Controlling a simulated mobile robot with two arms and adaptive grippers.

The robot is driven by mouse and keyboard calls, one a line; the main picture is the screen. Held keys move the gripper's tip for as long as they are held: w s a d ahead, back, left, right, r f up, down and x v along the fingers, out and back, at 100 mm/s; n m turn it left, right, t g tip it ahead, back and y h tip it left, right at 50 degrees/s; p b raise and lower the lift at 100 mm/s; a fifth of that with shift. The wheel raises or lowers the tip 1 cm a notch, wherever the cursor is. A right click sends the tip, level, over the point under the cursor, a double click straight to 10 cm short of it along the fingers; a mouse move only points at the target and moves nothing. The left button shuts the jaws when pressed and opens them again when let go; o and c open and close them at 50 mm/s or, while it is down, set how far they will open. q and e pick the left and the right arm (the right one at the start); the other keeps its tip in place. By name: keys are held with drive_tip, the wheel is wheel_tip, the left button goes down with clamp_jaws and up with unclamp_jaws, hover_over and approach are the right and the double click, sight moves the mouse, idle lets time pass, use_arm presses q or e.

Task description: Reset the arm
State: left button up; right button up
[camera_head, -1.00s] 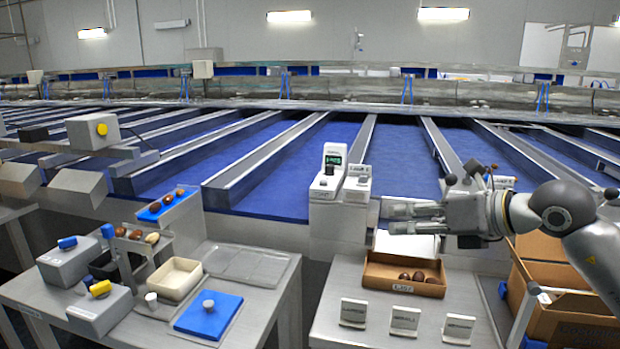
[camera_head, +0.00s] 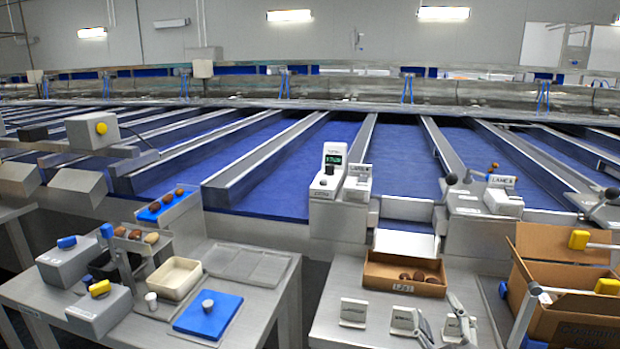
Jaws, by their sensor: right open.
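My right gripper (camera_head: 440,321) shows only as two grey fingers at the bottom edge, right of centre. The fingers are spread apart with nothing between them. The rest of my right arm is out of view below the frame. My left gripper is not in view. A brown cardboard tray (camera_head: 381,283) with several dark dates (camera_head: 418,276) sits on the right table behind the fingers.
A large open carton (camera_head: 565,318) stands at the far right. The left table holds a blue pad (camera_head: 208,325), a cream bin (camera_head: 174,262) and grey boxes (camera_head: 70,263). A small scale (camera_head: 325,188) stands at centre before the blue conveyor lanes. A gap separates the tables.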

drive_tip(key=s+d+f+m+g, duration=0.1)
drive_tip(key=s+f+m+g, duration=0.1)
drive_tip(key=s+f+g, duration=0.45)
drive_tip(key=s+f+m+g, duration=0.2)
drive_tip(key=s+f, duration=0.2)
drive_tip(key=f, duration=0.6)
drive_tip(key=s+a+f+g+y, duration=0.1)
drive_tip(key=s+a+f+g, duration=0.15)
drive_tip(key=s+f, duration=0.4)
drive_tip(key=s+a+f+g+y, duration=0.1)
drive_tip(key=s+f+g, duration=0.25)
drive_tip(key=s, duration=0.65)
wheel_tip(320, 180, down, 24)
drive_tip(key=s+f+g+p, duration=0.1)
drive_tip(key=s+g+p, duration=0.1)
drive_tip(key=s+d+f+p, duration=0.1)
drive_tip(key=s+d+f, duration=0.2)
drive_tip(key=s+f, duration=0.9)
drive_tip(key=s+g, duration=0.1)
drive_tip(key=s, duration=0.3)
drive_tip(key=shift+f+p, duration=0.25)
drive_tip(key=shift+p, duration=0.15)
